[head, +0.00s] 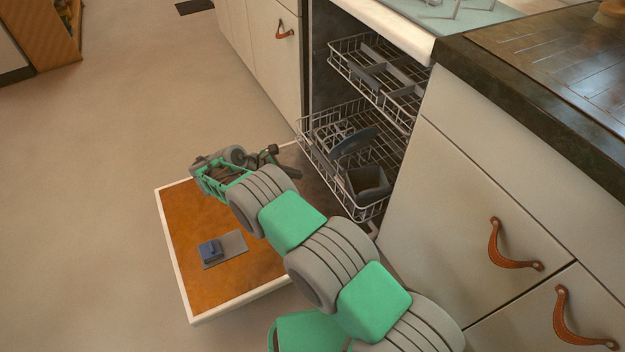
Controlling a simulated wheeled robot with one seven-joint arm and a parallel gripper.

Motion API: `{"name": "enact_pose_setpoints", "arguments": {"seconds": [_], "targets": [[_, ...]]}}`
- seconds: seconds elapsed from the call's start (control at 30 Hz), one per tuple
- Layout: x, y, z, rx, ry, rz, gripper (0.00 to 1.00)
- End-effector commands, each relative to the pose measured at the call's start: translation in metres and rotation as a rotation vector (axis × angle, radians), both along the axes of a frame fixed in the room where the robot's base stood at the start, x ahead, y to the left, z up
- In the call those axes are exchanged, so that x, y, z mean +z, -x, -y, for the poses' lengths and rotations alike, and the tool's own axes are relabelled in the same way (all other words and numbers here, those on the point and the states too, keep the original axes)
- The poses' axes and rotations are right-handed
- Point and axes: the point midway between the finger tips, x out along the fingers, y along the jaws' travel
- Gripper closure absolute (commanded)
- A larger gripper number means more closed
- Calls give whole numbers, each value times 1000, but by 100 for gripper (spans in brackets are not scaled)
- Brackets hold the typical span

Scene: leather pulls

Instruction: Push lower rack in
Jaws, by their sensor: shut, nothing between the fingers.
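The lower rack (308,150) is a wire basket standing partly out of the open dishwasher, over the inner end of the lowered door. It holds a dark square container (368,182) and a blue-grey flat piece (354,142). My gripper (272,153) is shut and empty, over the door, just left of the rack's front. I cannot tell whether it touches the rack.
The upper rack (376,88) also stands partly out above. Cabinets with leather pulls (510,258) flank the opening. Floor (110,130) at left is clear.

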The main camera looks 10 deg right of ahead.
Motion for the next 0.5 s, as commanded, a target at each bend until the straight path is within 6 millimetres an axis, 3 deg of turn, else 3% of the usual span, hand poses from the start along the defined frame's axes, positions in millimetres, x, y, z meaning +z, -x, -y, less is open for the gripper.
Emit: {"name": "enact_pose_setpoints", "arguments": {"seconds": [0.43, 0.5], "targets": [[-65, -20, 67, -6, -2, -2, 100], [-63, -26, 79, -6, -3, 3, 100]]}}
